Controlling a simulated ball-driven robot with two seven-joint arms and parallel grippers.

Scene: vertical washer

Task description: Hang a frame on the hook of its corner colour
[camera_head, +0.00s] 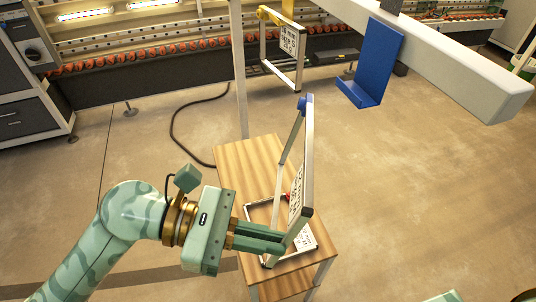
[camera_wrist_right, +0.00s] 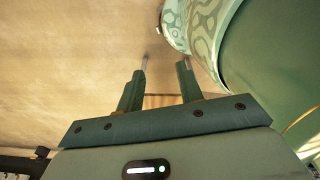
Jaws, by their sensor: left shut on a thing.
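My left gripper (camera_head: 281,243) is shut on the lower side of a grey frame with a blue corner (camera_head: 308,150). The held frame is upright above the small wooden table, its blue corner at the top. A second frame (camera_head: 247,213) lies on the table, partly hidden behind the held one; a bit of red shows at it. A blue hook (camera_head: 375,62) hangs from the white beam, right of and beyond the held frame. A third frame (camera_head: 299,72) hangs at the yellow hook (camera_head: 268,14) farther back. My right gripper (camera_wrist_right: 163,65) is open and empty in the right wrist view.
The wooden table (camera_head: 242,160) stands beneath the held frame. A pale post (camera_head: 239,80) rises behind the table. The thick white beam (camera_head: 470,70) crosses the upper right. A dark cable (camera_head: 180,120) lies on the floor. Floor at right is clear.

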